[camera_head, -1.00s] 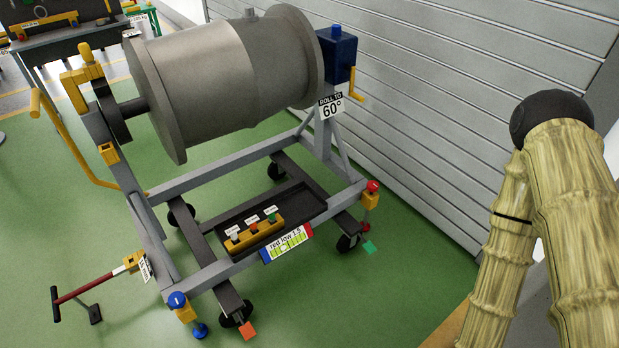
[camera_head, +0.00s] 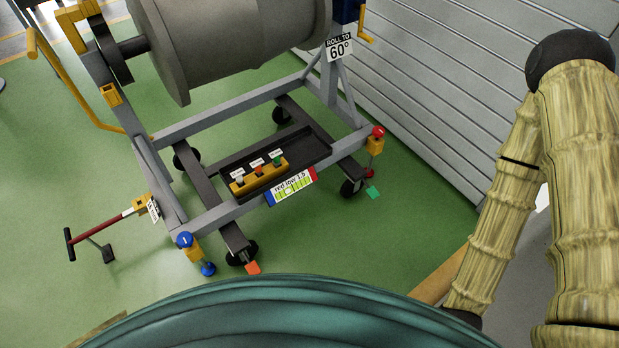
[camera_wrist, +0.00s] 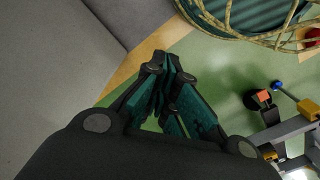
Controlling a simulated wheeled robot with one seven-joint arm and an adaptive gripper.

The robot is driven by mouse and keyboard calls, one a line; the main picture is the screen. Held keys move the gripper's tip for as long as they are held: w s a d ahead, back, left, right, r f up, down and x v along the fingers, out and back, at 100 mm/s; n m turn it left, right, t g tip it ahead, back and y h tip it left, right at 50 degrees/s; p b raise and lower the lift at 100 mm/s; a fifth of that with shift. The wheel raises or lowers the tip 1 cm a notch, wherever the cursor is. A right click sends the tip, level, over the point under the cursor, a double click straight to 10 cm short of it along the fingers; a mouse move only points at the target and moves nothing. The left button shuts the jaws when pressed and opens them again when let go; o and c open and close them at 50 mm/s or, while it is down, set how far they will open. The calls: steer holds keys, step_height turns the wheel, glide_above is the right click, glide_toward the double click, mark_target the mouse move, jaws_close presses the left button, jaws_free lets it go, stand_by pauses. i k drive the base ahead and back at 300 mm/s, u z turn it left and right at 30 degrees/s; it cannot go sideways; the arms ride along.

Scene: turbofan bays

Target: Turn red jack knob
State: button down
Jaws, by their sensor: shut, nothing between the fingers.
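The red jack knob (camera_head: 378,132) sits on top of a yellow jack block (camera_head: 375,145) at the right front corner of the grey engine stand. A red foot (camera_head: 369,173) shows below it. A label reading "red low 1.5" (camera_head: 290,187), with blue and red ends and a level gauge, hangs on the stand's front rail. My gripper (camera_wrist: 170,78) shows in the wrist view with its fingers together and empty, over the floor and apart from the stand. The head view shows my arm at the right, but not the gripper. I cannot make out the red knob in the wrist view.
A blue jack knob (camera_head: 184,240) is at the stand's left front corner. An orange pad (camera_head: 252,267) and a green pad (camera_head: 373,192) mark the front leg ends. A red-handled tow bar (camera_head: 100,232) sticks out left. A slatted wall (camera_head: 440,90) stands right. Green floor is clear before the stand.

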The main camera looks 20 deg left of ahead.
mark_target(378, 132)
steer(key=u, duration=0.15)
steer(key=i, duration=1.35)
steer(key=z, duration=0.2)
